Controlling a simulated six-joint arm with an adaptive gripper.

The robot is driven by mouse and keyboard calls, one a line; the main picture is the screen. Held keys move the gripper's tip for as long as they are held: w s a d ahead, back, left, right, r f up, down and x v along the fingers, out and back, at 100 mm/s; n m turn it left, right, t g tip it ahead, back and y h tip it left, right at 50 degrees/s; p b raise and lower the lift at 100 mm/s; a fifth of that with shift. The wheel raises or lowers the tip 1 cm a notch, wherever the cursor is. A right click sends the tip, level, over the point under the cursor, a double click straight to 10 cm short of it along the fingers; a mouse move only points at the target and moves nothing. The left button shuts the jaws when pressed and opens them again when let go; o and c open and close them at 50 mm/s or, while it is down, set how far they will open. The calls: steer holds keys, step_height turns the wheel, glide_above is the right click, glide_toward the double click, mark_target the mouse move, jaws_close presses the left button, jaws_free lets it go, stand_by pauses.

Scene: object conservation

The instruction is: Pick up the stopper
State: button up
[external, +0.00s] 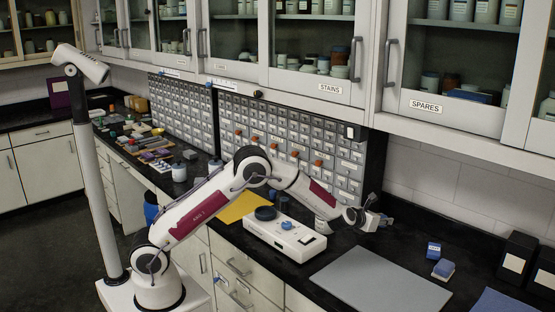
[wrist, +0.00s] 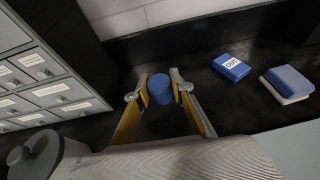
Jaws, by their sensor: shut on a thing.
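In the wrist view a small blue cylinder, which looks like the stopper (wrist: 161,90), sits between the fingertips of my gripper (wrist: 163,86). The fingers are shut on its two sides. In the external view my gripper (external: 372,217) is above the black bench near the back wall, right of the drawer cabinet. The stopper cannot be made out clearly there. Whether it touches the bench is hard to tell.
A jar with a grey top (wrist: 38,152) stands at the lower left in the wrist view. A blue box (wrist: 232,67) and a blue-and-white block (wrist: 288,84) lie to the right. A grey mat (external: 380,282) and a white instrument (external: 285,236) are on the bench.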

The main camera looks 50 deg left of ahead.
steer(key=shift+r, duration=0.5)
